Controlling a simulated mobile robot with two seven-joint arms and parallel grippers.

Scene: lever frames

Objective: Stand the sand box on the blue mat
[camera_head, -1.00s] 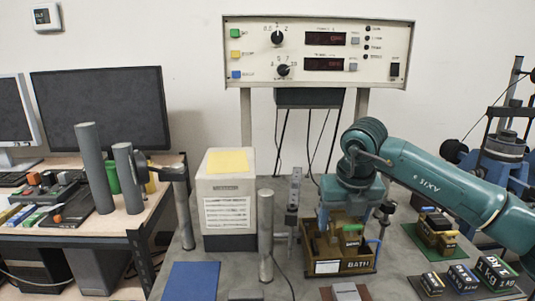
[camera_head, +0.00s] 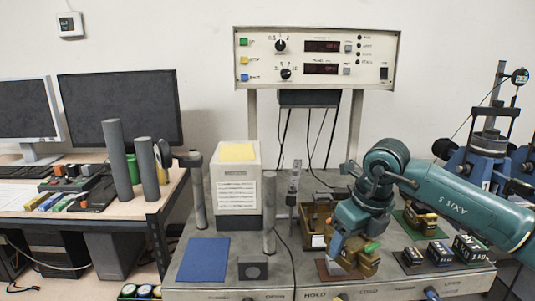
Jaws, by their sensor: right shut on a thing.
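The blue mat (camera_head: 203,259) lies bare at the front left of the grey bench. My right gripper (camera_head: 350,252) is at the front of the bench, right of centre, shut on the sand box (camera_head: 366,263). The box is brownish-yellow with a green part on top, and the gripper partly hides it. It is over or beside a reddish-brown mat (camera_head: 326,275); I cannot tell whether it touches it. My left gripper is not in view.
The crate (camera_head: 307,242) stands behind my right gripper. A post (camera_head: 269,228) and a dark grey block (camera_head: 252,268) are between the box and the blue mat. A white-and-dark unit (camera_head: 238,190) stands behind. A green mat (camera_head: 440,234) and several dark weights (camera_head: 439,255) are at right.

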